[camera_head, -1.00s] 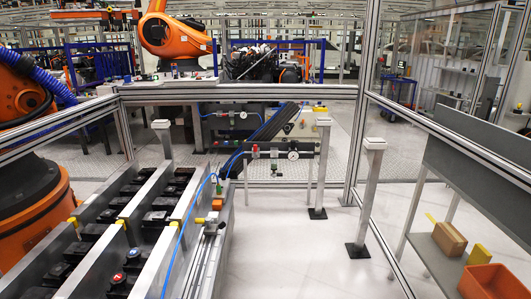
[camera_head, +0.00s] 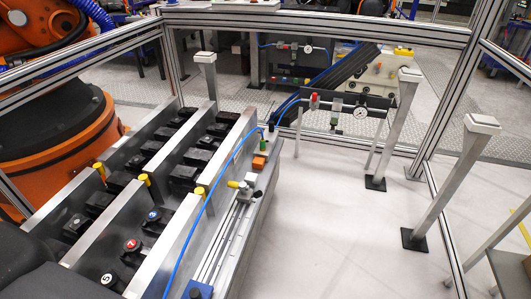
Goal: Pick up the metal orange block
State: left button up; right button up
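A small orange block (camera_head: 259,163) sits on the far end of the metal rail unit (camera_head: 228,225), at the right side of the slotted drive unit. A green-based fitting with a blue hose stands just beyond it, and a small grey block with a yellow part is on the near side. Its material cannot be told at this size. Neither of my grippers is in view, and nothing is seen touching the block. A dark rounded shape at the lower left may be part of my own arm.
A blue hose (camera_head: 199,215) arches along the rail. Metal dividers with yellow caps (camera_head: 144,180) separate rows of black parts. Slanted posts (camera_head: 464,180) stand to the right. An orange robot arm base (camera_head: 75,140) is at the left. Light floor right of the rail is open.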

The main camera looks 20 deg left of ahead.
aim_at(258, 163)
jog(key=i+l+u, duration=0.1)
jog(key=i, duration=1.25)
jog(key=i+l+u, duration=0.15)
jog(key=i+u, duration=0.3)
jog(key=i+l+u, duration=0.35)
jog(key=i+u, duration=0.15)
jog(key=i+l+u, duration=0.75)
jog(key=l+u, duration=0.15)
jog(key=l, duration=0.2)
